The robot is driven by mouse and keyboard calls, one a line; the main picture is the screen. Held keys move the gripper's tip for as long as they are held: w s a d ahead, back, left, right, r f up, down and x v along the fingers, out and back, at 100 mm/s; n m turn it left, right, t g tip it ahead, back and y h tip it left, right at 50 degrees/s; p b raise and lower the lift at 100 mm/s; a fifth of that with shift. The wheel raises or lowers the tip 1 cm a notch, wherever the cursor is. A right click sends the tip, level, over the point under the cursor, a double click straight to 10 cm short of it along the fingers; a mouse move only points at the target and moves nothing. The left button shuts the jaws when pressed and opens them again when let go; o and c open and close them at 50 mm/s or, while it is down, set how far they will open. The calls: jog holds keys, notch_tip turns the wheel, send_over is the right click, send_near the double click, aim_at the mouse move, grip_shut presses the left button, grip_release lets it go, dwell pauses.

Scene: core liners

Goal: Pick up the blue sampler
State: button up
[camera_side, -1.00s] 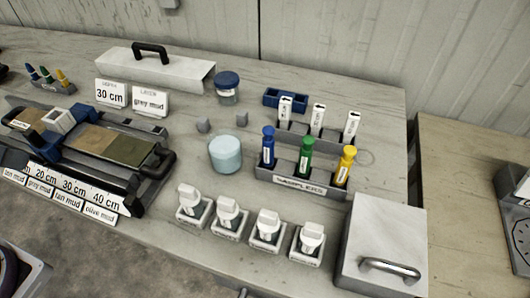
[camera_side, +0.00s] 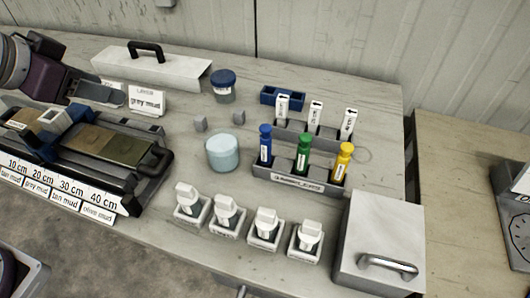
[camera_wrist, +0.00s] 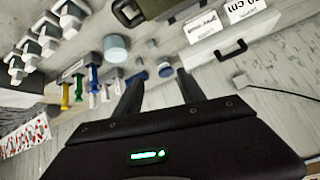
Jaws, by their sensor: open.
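The blue sampler (camera_side: 265,145) stands upright at the left end of the grey samplers rack (camera_side: 290,183), beside the green sampler (camera_side: 303,153) and the yellow sampler (camera_side: 343,162). In the wrist view the blue sampler (camera_wrist: 93,80) is beyond my fingers, to their left. My gripper (camera_side: 115,97) is at the far left in the side view, above the core tray and well apart from the rack. In the wrist view its two fingers (camera_wrist: 158,85) are spread with nothing between them.
A pale blue jar (camera_side: 225,153) stands left of the rack. White-capped holders (camera_side: 267,228) line the front, and a lidded white box (camera_side: 381,235) is at the right. White-labelled sticks (camera_side: 315,115) stand behind the samplers. The core tray (camera_side: 150,165) is at the left.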

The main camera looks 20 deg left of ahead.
jog(key=w+d+f+m+t+h, duration=0.1)
jog(key=w+d+f+m+h, duration=0.2)
jog(key=w+d+f, duration=0.5)
jog(key=m+h, duration=0.3)
jog(key=h, duration=0.3)
send_near(266, 146)
jog(key=w+d+f, duration=0.2)
jog(key=w+f, duration=0.1)
jog(key=x, duration=0.6)
jog(key=shift+w+d+f, duration=0.1)
jog(key=shift+w+f, duration=0.05)
jog(key=shift+w, duration=0.25)
grip_shut()
